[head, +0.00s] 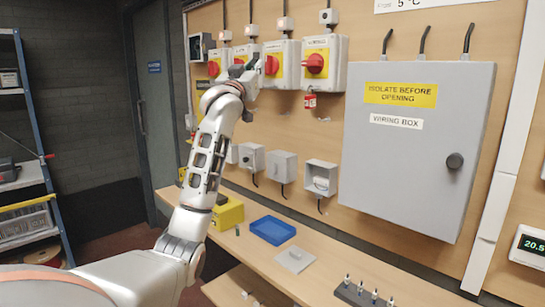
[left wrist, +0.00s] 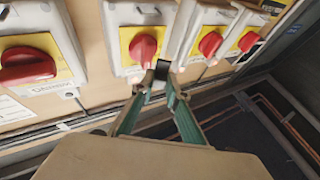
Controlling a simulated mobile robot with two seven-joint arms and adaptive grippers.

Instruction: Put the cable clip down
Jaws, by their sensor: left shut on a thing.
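My left gripper (head: 250,72) is raised in front of the row of isolator switches in the head view. In the left wrist view, its two green-sided fingers (left wrist: 161,82) close in on a small dark piece, the cable clip (left wrist: 162,69), held at their tips. The clip overlaps the area just below a red switch knob (left wrist: 143,49) in that view; I cannot tell whether they touch. The clip cannot be made out in the head view. My right gripper is not in view.
A wooden bench runs below the board, with a blue tray (head: 273,230), a grey plate (head: 295,259), a yellow box (head: 229,212) and a dark rack (head: 362,294) on it. Bare bench shows between them. A grey wiring box (head: 415,150) juts out at the right.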

